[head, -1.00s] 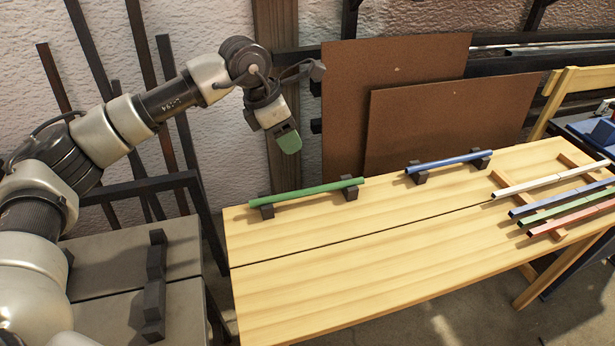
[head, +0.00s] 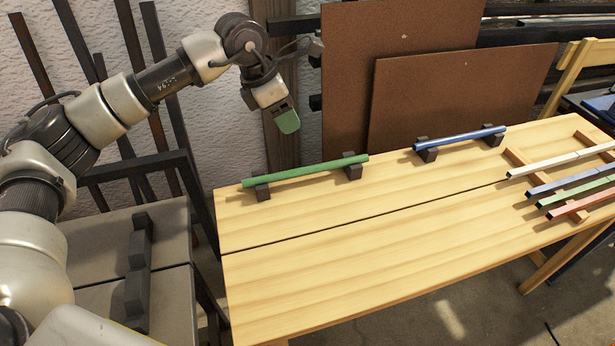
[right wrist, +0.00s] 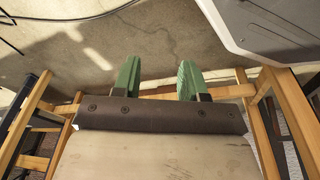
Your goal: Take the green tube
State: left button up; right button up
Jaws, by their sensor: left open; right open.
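The green tube (head: 305,170) lies across two dark blocks near the back left of the wooden table in the head view. My left gripper (head: 287,122) has green fingertips and hangs above and behind the tube, apart from it and empty. My right gripper (right wrist: 158,78) shows in the right wrist view with its two green fingers spread and nothing between them; floor lies beyond. The right gripper does not show in the head view.
A blue tube (head: 459,138) rests on two dark blocks to the right. White, blue, green and red laths lie on a wooden rack (head: 520,158) at the table's right. Brown boards (head: 455,95) lean behind the table (head: 400,260). The table's front is clear.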

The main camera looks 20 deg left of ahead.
aim_at(306, 168)
pick_arm(q)
jog(key=b+x, duration=0.1)
jog(key=x, duration=0.4)
jog(key=a+b+x, duration=0.1)
jog(key=b+x, duration=0.1)
jog(key=x, duration=0.3)
jog(key=s+b+x, duration=0.1)
jog(key=x, duration=0.4)
jog(key=shift+s+a+f+b, duration=0.1)
jog(key=shift+a+f+b, duration=0.15)
jog(key=shift+f+b, duration=0.2)
pick_arm(e)
jog(key=w+r, duration=0.2)
jog(key=r, duration=0.6)
jog(key=w+r+t, duration=0.1)
jog(key=w+r, duration=0.1)
jog(key=r, duration=0.7)
jog(key=shift+a+r, duration=0.2)
jog(key=shift+r, duration=0.1)
pick_arm(q)
jog(key=c, duration=0.9)
grip_shut()
jog(key=shift+r, duration=0.1)
